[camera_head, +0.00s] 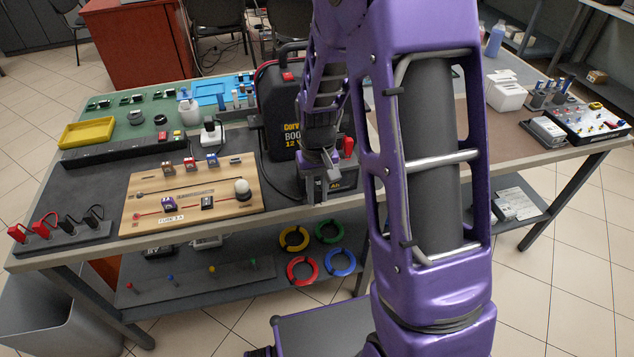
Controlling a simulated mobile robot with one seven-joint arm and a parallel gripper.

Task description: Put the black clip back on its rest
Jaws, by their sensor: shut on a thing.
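My gripper (320,172) points down at the small dark battery (342,184) in front of the black booster pack (282,125). It is shut on a small dark thing at the battery's top left, which looks like the black clip; the fingers and arm hide most of it. I cannot tell whether the clip still touches the battery. A red clip (348,146) stands at the battery's top right. A black cable runs down the booster's left side. I cannot clearly make out the clip's rest.
A wooden board (240,172) with small switches lies left of the battery. A dark strip (70,236) with red and black plugs is at the far left. Coloured rings (303,270) lie on the lower shelf. My arm hides the bench right of the battery.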

